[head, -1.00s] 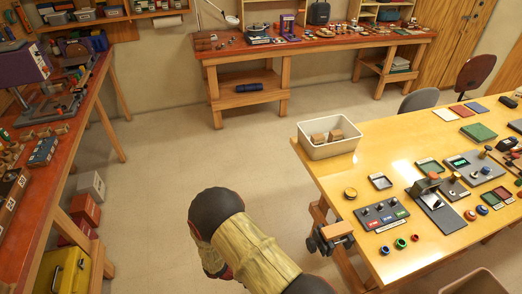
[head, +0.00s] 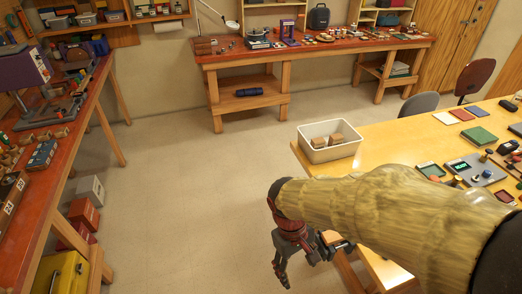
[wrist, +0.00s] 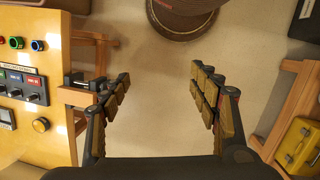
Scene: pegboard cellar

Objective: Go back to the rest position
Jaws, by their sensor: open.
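My gripper (head: 296,256) hangs fingers down at the left edge of the yellow-topped table (head: 378,163) in the head view, over the floor. In the wrist view my gripper (wrist: 160,97) is open, its two fingers wide apart with only bare floor between them. It holds nothing. My forearm crosses the right of the head view and hides much of the table's front part.
A white bin (head: 330,150) with brown blocks stands on the table's corner. The wrist view shows a clamp (wrist: 85,82) at the table edge near my gripper, and a yellow case (wrist: 297,143) at right. A red-topped bench (head: 75,148) stands left. The middle floor is clear.

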